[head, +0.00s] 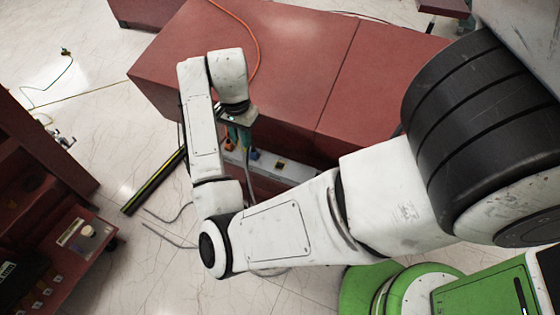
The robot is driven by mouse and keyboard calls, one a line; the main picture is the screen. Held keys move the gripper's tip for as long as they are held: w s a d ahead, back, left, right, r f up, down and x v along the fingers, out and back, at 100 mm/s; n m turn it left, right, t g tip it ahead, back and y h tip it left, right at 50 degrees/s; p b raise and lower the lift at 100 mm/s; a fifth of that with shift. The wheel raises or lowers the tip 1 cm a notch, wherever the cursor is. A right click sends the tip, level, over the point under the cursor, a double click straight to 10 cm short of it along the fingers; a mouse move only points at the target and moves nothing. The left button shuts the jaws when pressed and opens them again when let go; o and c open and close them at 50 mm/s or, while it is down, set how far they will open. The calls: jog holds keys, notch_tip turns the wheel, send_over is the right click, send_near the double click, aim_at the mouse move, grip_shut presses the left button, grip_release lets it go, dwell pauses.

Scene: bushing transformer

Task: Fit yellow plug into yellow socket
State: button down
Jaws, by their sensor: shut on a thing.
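My gripper (238,138) points down at the front of a red cabinet, beside a light-grey socket panel. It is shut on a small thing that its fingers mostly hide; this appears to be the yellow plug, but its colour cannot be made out. The light-grey panel (291,174) lies in a recess below the cabinet's top edge. Whether plug and socket touch cannot be told.
The red cabinet (290,60) fills the upper middle, with an orange cable (257,45) across its top. A black-and-yellow bar (155,180) and grey cables (170,219) lie on the floor at left. A red cart (60,250) stands at lower left. Pale floor (150,270) is open between.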

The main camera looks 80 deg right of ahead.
jog(key=s+d+f+p, duration=0.1)
jog(key=s+d+f, duration=0.15)
jog(key=s, duration=0.35)
send_over(281, 160)
jog(key=a, duration=0.2)
jog(key=f, duration=0.5)
jog(key=shift+w+a, duration=0.2)
jog(key=shift+w, duration=0.05)
jog(key=shift+s+f+p, duration=0.15)
jog(key=shift+s+f, duration=0.1)
jog(key=shift+f, duration=0.8)
jog(key=shift+s+f+p, duration=0.15)
jog(key=shift+s+f, duration=0.1)
jog(key=shift+f, duration=0.8)
jog(key=c, duration=1.4)
grip_release()
jog(key=shift+o, duration=0.6)
jog(key=shift+f, duration=0.15)
jog(key=shift+o, duration=0.7)
jog(key=shift+w+d, duration=0.15)
jog(key=shift+o, duration=0.7)
jog(key=shift+r, duration=0.2)
jog(key=shift+r, duration=0.1)
